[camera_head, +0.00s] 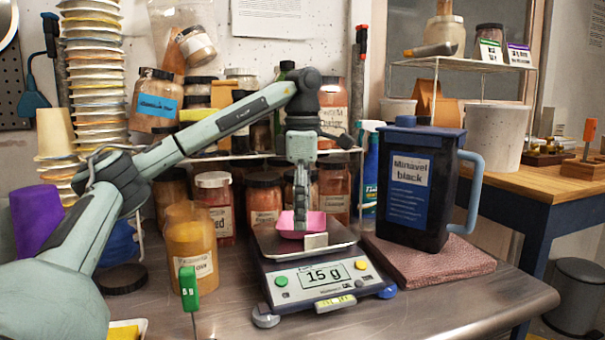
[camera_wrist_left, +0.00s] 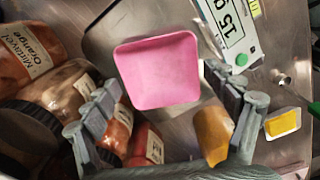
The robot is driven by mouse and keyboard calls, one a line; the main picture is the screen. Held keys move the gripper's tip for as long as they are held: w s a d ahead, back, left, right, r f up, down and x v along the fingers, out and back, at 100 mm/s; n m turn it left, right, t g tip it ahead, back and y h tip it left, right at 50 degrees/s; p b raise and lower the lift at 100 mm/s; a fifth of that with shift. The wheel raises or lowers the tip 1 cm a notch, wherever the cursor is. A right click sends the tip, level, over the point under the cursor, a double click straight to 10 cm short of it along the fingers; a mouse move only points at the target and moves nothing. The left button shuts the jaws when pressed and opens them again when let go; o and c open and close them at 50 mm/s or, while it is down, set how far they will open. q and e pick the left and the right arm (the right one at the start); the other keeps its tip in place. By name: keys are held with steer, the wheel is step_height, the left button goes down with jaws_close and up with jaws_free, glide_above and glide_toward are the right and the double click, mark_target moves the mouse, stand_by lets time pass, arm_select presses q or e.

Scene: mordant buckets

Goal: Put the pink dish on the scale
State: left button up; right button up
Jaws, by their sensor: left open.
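The pink dish (camera_head: 289,226) sits on the pan (camera_head: 266,238) of the scale (camera_head: 325,277), whose display reads 15 g. In the left wrist view the pink dish (camera_wrist_left: 157,72) is a squarish, shallow, empty tray lying on the grey metal pan (camera_wrist_left: 104,38). My left gripper (camera_head: 301,218) points down over the dish, and its fingers hide part of it in the head view. In the left wrist view its fingers are spread wide, with nothing held between them. I cannot tell the exact gap between the fingertips and the dish. My right gripper is not in view.
A small beige block (camera_head: 316,241) is at the pan's front edge. A dark jug (camera_head: 412,190) stands on a folded reddish cloth (camera_head: 432,262) to the right. An orange jar (camera_head: 191,242) and green tag (camera_head: 188,287) are to the left. Jars crowd behind; the front-right table is clear.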

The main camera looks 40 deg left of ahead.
arm_select(q)
step_height(320, 180, up, 11)
stand_by(0.5)
